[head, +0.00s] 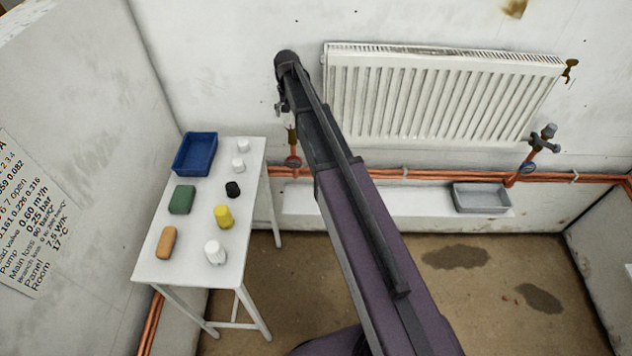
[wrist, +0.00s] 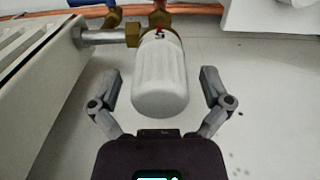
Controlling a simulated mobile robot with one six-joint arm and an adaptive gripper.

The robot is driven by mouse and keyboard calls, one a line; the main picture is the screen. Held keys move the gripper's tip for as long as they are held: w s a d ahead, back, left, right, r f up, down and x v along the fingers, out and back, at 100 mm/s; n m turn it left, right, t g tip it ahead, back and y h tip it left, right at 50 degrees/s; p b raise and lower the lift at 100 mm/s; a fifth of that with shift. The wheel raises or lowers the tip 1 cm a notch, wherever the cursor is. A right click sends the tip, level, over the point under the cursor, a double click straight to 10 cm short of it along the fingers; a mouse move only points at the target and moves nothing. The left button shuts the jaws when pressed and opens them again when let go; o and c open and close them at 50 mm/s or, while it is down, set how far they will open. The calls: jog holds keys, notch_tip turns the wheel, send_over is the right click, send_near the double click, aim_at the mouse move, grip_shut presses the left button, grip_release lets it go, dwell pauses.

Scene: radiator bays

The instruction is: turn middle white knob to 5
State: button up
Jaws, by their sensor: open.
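A white ribbed valve knob (wrist: 160,92) hangs off a brass fitting (wrist: 133,34) in the middle of the wrist view. A red mark and a dark digit show at its fitting end, too small to read surely. My gripper (wrist: 163,74) is open, with one finger on each side of the knob. A gap shows between each finger and the knob. In the head view my arm covers the knob and the gripper, so neither shows clearly there.
The white radiator (head: 440,95) hangs on the wall, with another valve (head: 545,132) at its right. Copper pipes (head: 400,174) run below. A white table (head: 190,262) at left bears a blue tray (head: 178,168) and several small items. A grey tray (head: 480,208) sits low at right.

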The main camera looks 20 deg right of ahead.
jog(key=m, duration=0.4)
jog(key=shift+r, duration=0.2)
notch_tip(320, 180, up, 14)
jog(key=p, duration=1.4)
jog(key=s+f+n+b, duration=0.2)
jog(key=s+f+b, duration=0.2)
jog(key=s, duration=0.6)
jog(key=s+f+n+b, duration=0.2)
jog(key=s+f+b, duration=0.3)
jog(key=s, duration=0.5)
jog(key=s+f+n+b, duration=0.3)
jog(key=s+f+b, duration=0.2)
jog(key=s, duration=0.5)
jog(key=shift+f, duration=0.3)
jog(key=shift+s, duration=0.2)
